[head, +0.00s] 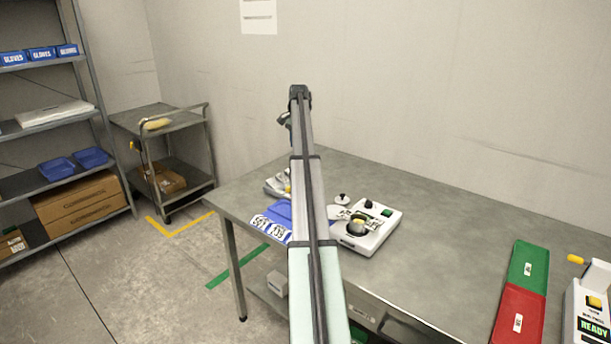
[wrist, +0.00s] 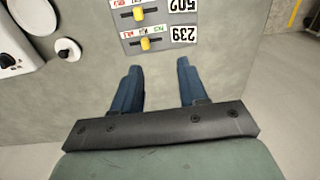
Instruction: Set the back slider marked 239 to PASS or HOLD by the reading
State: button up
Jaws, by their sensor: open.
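In the wrist view, the slider marked 239 is a yellow knob (wrist: 145,44) in a dark slot on a grey panel (wrist: 160,28). Its 239 label (wrist: 184,34) appears upside down. The knob sits near the middle of its slot; small red and green marks beside the slot are too small to read. My gripper (wrist: 161,68) is open and empty, its two blue fingers apart, pointing at the panel's 239 edge without touching it. In the head view my arm hides the gripper. A display on the right machine (head: 594,328) shows READY; I see no weight reading.
A second slider (wrist: 139,14) marked 502 lies beyond the 239 one. A white device (head: 368,229) with knobs stands on the table beside my arm. A green and red tray (head: 528,266) lies at the right. The table (head: 440,235) between them is clear.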

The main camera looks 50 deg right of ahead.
jog(key=shift+g, duration=0.3)
jog(key=f, duration=0.4)
jog(key=s+d+f, duration=0.1)
jog(key=f, duration=0.4)
jog(key=s+f, duration=0.1)
jog(key=f, duration=0.4)
jog(key=shift+s+d+f, duration=0.15)
jog(key=shift+s+d, duration=0.05)
jog(key=shift+s, duration=0.05)
grip_shut()
